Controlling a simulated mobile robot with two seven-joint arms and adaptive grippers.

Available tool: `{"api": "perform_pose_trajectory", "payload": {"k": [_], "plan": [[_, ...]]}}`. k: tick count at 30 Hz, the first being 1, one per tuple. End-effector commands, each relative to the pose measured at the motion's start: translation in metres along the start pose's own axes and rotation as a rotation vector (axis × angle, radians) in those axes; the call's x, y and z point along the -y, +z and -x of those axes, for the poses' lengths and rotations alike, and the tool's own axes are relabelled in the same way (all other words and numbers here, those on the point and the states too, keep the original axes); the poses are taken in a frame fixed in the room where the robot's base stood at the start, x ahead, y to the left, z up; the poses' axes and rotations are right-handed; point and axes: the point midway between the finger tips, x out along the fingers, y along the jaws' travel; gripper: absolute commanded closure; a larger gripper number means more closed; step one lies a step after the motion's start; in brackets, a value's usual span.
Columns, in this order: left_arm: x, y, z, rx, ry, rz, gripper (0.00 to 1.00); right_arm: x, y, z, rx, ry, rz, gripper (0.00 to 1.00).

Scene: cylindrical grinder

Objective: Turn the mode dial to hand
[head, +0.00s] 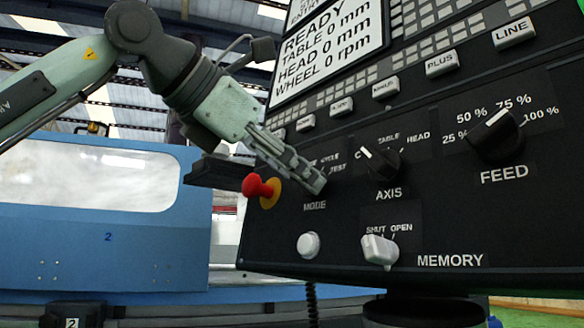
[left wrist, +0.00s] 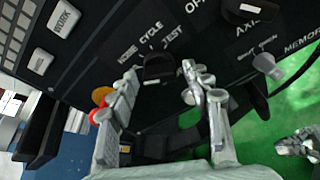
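The mode dial (left wrist: 158,68) is a dark knob on the black control panel, below the words CYCLE and TEST and another blurred label in the left wrist view. I cannot tell which label it points to. My left gripper (head: 312,180) is open at the panel above the word MODE and hides the dial in the head view. In the left wrist view its two fingers (left wrist: 162,80) stand apart on either side of the dial; contact is unclear. A metallic part at the lower right looks like my right gripper (left wrist: 297,145); its opening is unclear.
A red emergency button (head: 258,187) on a yellow base is close left of the left gripper. The axis dial (head: 381,162), feed dial (head: 497,136), memory key switch (head: 380,250) and a white button (head: 308,245) are nearby. A screen (head: 328,45) is above.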

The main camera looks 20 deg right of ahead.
Motion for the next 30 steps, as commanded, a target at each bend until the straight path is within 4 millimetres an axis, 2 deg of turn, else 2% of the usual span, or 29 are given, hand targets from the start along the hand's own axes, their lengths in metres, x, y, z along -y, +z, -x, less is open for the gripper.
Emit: {"api": "perform_pose_trajectory", "payload": {"k": [11, 14, 24, 30], "plan": [[-0.001, 0.0, 0.005, 0.0, 0.002, -0.001, 0.44, 0.0, 0.001, 0.001, 0.003, 0.001, -0.001, 1.0], [-0.002, 0.0, 0.017, 0.001, 0.005, -0.001, 0.44, 0.0, 0.001, 0.001, 0.003, 0.001, 0.0, 1.0], [-0.001, 0.0, 0.087, 0.001, 0.004, -0.001, 0.44, 0.0, 0.001, 0.001, 0.004, 0.0, 0.0, 1.0], [0.0, 0.0, 0.114, 0.0, 0.002, -0.001, 0.44, 0.0, 0.001, 0.001, 0.004, 0.0, 0.0, 1.0]]}}
